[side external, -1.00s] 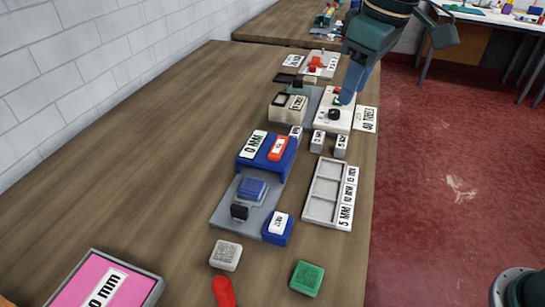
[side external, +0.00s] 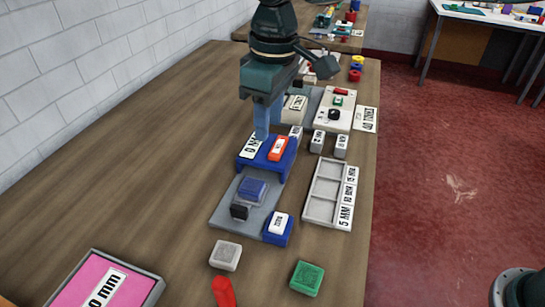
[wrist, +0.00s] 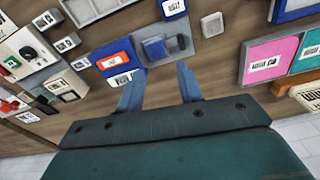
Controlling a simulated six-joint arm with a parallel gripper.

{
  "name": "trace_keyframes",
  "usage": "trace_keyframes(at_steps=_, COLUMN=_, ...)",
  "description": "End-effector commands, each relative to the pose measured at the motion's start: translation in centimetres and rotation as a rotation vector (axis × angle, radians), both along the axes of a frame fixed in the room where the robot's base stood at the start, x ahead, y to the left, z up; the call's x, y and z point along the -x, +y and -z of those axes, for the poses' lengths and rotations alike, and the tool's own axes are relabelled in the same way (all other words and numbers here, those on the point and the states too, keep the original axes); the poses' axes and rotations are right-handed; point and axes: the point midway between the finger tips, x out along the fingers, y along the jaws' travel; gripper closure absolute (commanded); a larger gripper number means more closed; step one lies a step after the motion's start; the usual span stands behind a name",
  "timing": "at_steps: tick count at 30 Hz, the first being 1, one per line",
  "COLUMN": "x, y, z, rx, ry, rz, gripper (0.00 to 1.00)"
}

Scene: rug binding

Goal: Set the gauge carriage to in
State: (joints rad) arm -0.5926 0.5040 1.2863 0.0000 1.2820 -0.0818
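What looks like the gauge carriage is a small blue block (side external: 252,189) on a grey base plate (side external: 227,205), in front of a blue bridge (side external: 245,163). The bridge bears a "0 MM" label and an orange switch (side external: 278,148). In the wrist view the carriage (wrist: 155,47) lies beyond my fingertips. My gripper (wrist: 158,76) is open and empty, its two blue fingers apart. In the side view my gripper (side external: 262,135) is at the bridge's far left edge; contact cannot be told.
A labelled blue block (side external: 278,228) sits at the plate's near right corner. A grey compartment tray (side external: 308,208) is to the right. Several small labelled blocks and a white panel (side external: 326,119) stand behind. Grey (side external: 225,256) and green (side external: 307,278) blocks lie nearer.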

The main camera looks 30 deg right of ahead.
Motion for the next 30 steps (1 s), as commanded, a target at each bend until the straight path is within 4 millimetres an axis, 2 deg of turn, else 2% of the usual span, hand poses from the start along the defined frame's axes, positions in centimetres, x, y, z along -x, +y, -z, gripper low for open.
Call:
trace_keyframes(at_steps=1, x=-0.2, y=1.4, z=1.0, rx=0.008, ry=0.011, rz=-0.022, gripper=0.64)
trace_keyframes(at_steps=4, x=-0.5, y=3.5, z=2.5, rx=0.021, ry=0.030, rz=-0.057, gripper=0.64)
trace_keyframes(at_steps=10, x=-0.6, y=6.2, z=4.5, rx=0.038, ry=0.051, rz=-0.102, gripper=0.64)
trace_keyframes(at_steps=23, x=-0.5, y=6.7, z=5.3, rx=0.042, ry=0.057, rz=-0.111, gripper=0.64)
trace_keyframes(at_steps=30, x=-0.5, y=6.7, z=7.2, rx=0.044, ry=0.059, rz=-0.111, gripper=0.64)
